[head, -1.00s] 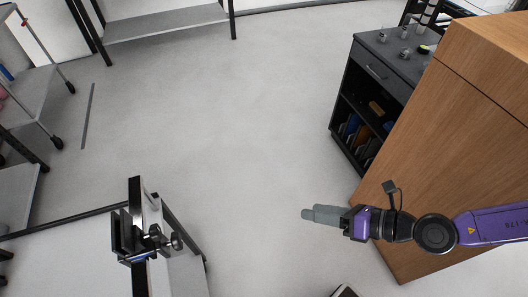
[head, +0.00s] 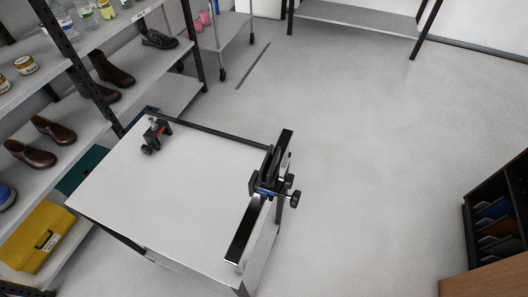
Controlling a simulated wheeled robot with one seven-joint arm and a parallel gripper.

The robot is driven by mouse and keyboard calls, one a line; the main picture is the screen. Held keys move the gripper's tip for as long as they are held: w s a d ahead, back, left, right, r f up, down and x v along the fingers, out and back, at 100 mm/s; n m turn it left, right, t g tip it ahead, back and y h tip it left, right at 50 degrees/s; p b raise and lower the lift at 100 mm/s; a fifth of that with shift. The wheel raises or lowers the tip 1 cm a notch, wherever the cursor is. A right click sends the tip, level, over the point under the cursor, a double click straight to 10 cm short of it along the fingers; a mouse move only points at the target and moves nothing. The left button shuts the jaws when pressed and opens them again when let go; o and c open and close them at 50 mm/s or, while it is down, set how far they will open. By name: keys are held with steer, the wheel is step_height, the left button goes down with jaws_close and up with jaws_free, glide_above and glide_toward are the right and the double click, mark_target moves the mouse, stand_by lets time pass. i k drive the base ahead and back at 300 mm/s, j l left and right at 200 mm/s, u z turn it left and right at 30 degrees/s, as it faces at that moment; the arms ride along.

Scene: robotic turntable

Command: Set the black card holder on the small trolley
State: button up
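I see no black card holder that I can make out in the head view. A small grey trolley (head: 232,30) on dark castors stands at the top, left of centre, cut off by the upper edge. Pink items (head: 204,19) show at its left side. My gripper is out of view, so I cannot see whether it holds anything.
A white-topped table (head: 165,190) with a black rail and clamp (head: 268,185) and a small clamp (head: 156,132) fills the near left. Shelves (head: 110,122) with shoes, jars and a yellow toolbox (head: 42,237) line the left. The floor (head: 370,150) at centre right is clear.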

mark_target(124, 187)
steer(key=j, duration=0.45)
steer(key=k+j+z, duration=0.15)
steer(key=j, duration=0.8)
steer(key=k+j+z, duration=0.15)
steer(key=j, duration=0.8)
steer(key=z, duration=0.05)
